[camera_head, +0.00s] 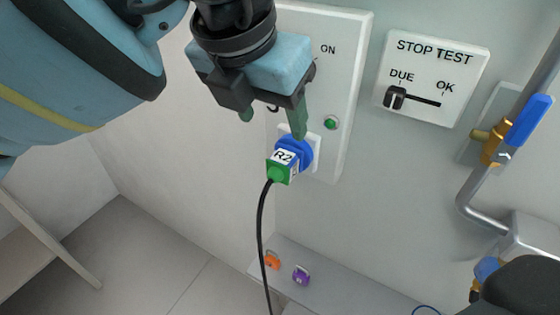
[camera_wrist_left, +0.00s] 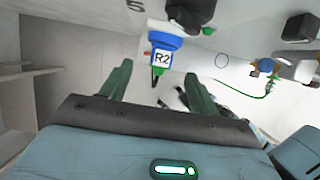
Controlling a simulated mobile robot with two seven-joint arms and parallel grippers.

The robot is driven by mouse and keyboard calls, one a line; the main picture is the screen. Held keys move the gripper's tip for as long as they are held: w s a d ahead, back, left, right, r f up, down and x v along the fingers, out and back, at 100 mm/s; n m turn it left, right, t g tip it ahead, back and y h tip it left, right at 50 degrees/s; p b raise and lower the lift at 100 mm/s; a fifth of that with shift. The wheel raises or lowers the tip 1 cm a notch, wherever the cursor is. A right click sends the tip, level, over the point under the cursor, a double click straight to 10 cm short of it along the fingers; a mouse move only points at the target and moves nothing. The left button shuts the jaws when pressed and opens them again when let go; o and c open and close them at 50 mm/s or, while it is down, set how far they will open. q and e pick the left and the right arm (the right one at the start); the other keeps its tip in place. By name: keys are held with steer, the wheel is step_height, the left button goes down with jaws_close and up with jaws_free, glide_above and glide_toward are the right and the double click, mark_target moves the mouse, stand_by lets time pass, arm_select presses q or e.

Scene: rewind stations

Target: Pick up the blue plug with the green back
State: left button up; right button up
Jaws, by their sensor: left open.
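The blue plug with the green back (camera_head: 281,172) sits in a white socket on the wall panel and bears a white R2 label. A black cord hangs down from its back. My left gripper (camera_head: 273,118) is open just above the plug, its right green fingertip near the plug's blue rim; I cannot tell whether they touch. In the left wrist view the plug (camera_wrist_left: 162,58) shows ahead of the gap between the two green fingers (camera_wrist_left: 158,88), with nothing held. My right gripper does not show.
The grey-white panel (camera_head: 350,80) has a green button (camera_head: 331,122) beside the plug. A STOP TEST plate (camera_head: 432,75) with a black slider is to the right, then a blue-handled valve (camera_head: 528,118) on a pipe. Orange (camera_head: 271,260) and purple (camera_head: 301,276) padlocks lie on a low ledge.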

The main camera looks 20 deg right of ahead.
mark_target(284, 154)
arm_select(q)
steer(key=shift+s+x, duration=0.15)
steer(key=shift+x, duration=1.8)
steer(key=shift+s+x, duration=0.2)
steer(key=shift+x, duration=1.75)
steer(key=shift+f, duration=0.1)
steer(key=c, duration=1)
